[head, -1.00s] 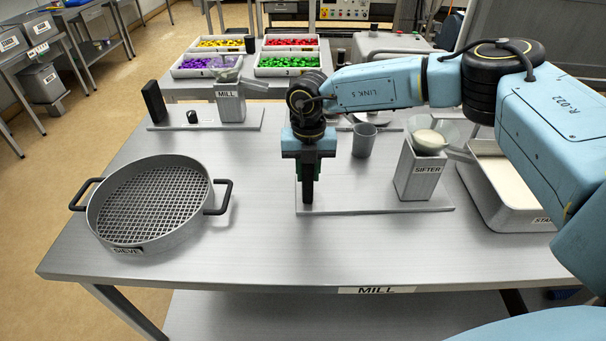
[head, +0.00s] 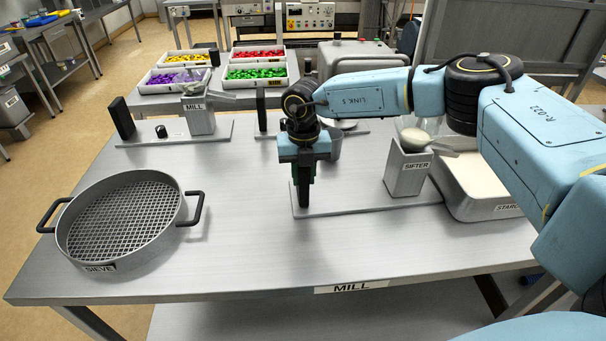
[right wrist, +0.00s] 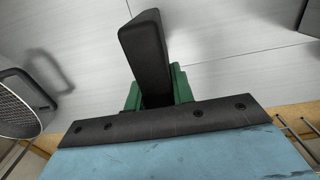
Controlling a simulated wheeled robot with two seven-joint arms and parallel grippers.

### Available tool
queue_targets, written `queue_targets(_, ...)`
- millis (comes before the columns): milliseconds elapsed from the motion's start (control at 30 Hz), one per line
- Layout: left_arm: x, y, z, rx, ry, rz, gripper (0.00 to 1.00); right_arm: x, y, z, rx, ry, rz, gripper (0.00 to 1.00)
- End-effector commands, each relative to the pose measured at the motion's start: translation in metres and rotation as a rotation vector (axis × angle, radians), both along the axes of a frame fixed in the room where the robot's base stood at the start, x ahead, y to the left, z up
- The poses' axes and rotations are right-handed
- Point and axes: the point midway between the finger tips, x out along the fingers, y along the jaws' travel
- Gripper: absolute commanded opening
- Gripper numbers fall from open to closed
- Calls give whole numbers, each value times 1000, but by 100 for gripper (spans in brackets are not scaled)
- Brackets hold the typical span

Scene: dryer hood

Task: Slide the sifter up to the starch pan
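The sifter (head: 408,172) is a grey box with a bowl of white powder on top, standing on a flat base plate (head: 365,206). A black upright handle stands at the plate's left end; it fills the space between my green fingers in the right wrist view (right wrist: 148,55). My right gripper (head: 303,180) points down and is shut on this handle. The starch pan (head: 480,208), a grey pan of white powder, is just right of the sifter. The sifter's spout reaches toward the pan's left rim. My left gripper is out of view.
The round sieve (head: 125,222) lies at the left of the table. The mill (head: 200,118) stands behind on its own plate. A grey cup (head: 335,145) is partly hidden behind my right gripper. The table front (head: 330,250) is clear.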

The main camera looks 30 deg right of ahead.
Motion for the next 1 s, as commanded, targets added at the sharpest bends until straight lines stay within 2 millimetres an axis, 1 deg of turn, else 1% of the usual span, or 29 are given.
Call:
queue_targets(33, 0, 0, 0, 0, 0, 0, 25, 0, 0, 1, -1, -2, 0, 30)
queue_targets(167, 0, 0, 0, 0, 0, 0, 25, 0, 0, 1, 0, -1, 0, 47)
queue_targets(200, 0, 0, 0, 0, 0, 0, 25, 0, 0, 0, 0, -1, 0, 49)
queue_targets(433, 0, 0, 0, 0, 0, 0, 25, 0, 0, 0, 1, -1, 1, 49)
queue_targets(567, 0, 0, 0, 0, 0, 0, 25, 1, 0, 8, 1, -3, 0, 49)
queue_targets(667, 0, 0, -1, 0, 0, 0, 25, 1, 0, 23, 2, -4, 0, 49)
queue_targets(1000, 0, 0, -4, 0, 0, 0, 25, 1, 0, 98, 0, -4, -1, 49)
